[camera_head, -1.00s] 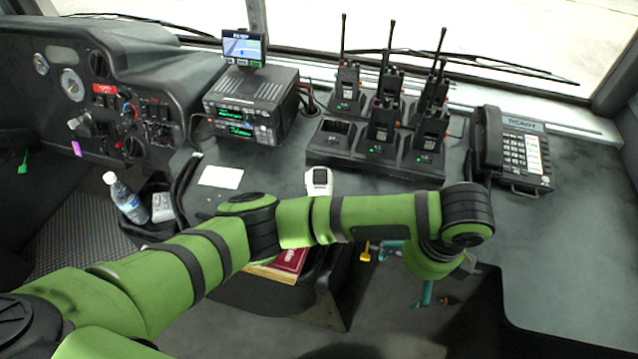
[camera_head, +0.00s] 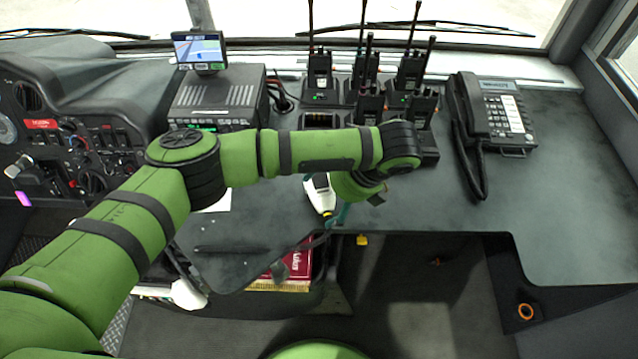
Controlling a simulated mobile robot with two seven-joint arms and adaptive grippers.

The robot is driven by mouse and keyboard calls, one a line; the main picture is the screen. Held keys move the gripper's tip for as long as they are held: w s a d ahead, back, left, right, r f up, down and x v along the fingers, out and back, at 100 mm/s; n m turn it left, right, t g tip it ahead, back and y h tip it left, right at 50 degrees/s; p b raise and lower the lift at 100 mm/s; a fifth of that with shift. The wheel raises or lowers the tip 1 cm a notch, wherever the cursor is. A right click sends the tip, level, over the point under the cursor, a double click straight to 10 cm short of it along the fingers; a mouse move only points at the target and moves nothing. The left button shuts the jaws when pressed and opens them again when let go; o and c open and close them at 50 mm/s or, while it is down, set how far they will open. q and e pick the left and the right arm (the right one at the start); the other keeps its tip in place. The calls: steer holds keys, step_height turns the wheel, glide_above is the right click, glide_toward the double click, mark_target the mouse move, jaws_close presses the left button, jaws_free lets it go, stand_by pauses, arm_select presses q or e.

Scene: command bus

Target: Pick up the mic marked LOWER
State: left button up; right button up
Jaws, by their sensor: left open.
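No lettering LOWER is legible in this view, and I cannot single out the mic. The black two-unit radio stack (camera_head: 217,95) stands on the dash at the left, its lower front partly hidden by my left arm. My left gripper (camera_head: 336,216) is open, with teal fingers pointing down near the desk's front edge, partly hidden behind my arm. A white and yellow handheld device (camera_head: 320,196) is beside the fingers; I cannot tell whether they touch. A dark object (camera_head: 280,270) shows over the red book below the edge; its identity is unclear. My right gripper is not in view.
Several handheld radios (camera_head: 411,72) stand in chargers behind my arm. A corded phone (camera_head: 497,112) sits to their right. A small screen (camera_head: 199,48) tops the radio stack. A red book (camera_head: 298,262) lies below the desk edge.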

mark_target(323, 198)
arm_select(q)
steer(key=shift+x, duration=1.25)
steer(key=shift+w+a+f, duration=0.15)
steer(key=shift+a+f, duration=0.1)
steer(key=shift+c, duration=1.2)
steer(key=c, duration=0.8)
steer(key=shift+c, duration=0.2)
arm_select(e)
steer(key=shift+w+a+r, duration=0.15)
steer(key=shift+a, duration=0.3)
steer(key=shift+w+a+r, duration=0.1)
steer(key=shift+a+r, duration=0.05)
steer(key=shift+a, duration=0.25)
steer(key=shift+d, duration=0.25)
arm_select(q)
steer(key=shift+r, duration=0.1)
